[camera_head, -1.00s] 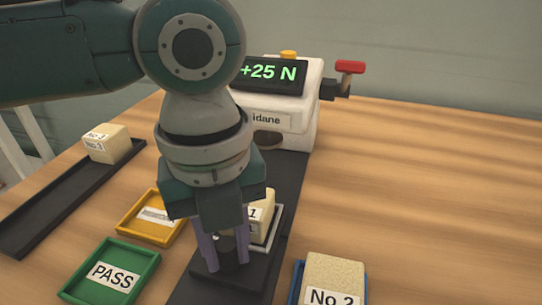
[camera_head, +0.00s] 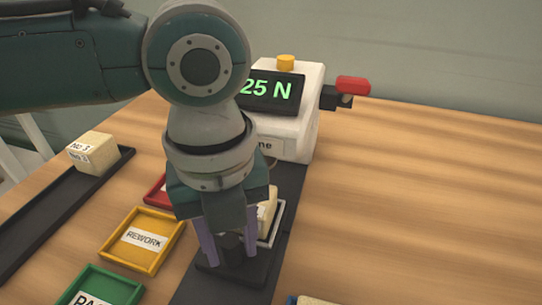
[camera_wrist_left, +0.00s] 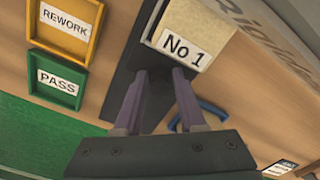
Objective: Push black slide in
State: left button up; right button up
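The black slide (camera_head: 222,281) lies on a dark track in front of the white tester (camera_head: 294,136). It carries a metal-rimmed tray with a beige block (camera_head: 266,215), which reads "No 1" in the left wrist view (camera_wrist_left: 187,40). My left gripper (camera_head: 232,245) points down at the slide's near end, with its two purple fingers on either side of the slide's dark upright knob. My right gripper is not in view.
A red tray (camera_head: 155,190), a yellow REWORK tray (camera_head: 142,240) and a green PASS tray (camera_head: 100,290) stand left of the track. A dark rail (camera_head: 50,215) with a block (camera_head: 92,152) lies farther left.

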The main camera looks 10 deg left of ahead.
pick_arm(q)
notch_tip(320, 180, up, 10)
jog(key=shift+p, duration=1.05)
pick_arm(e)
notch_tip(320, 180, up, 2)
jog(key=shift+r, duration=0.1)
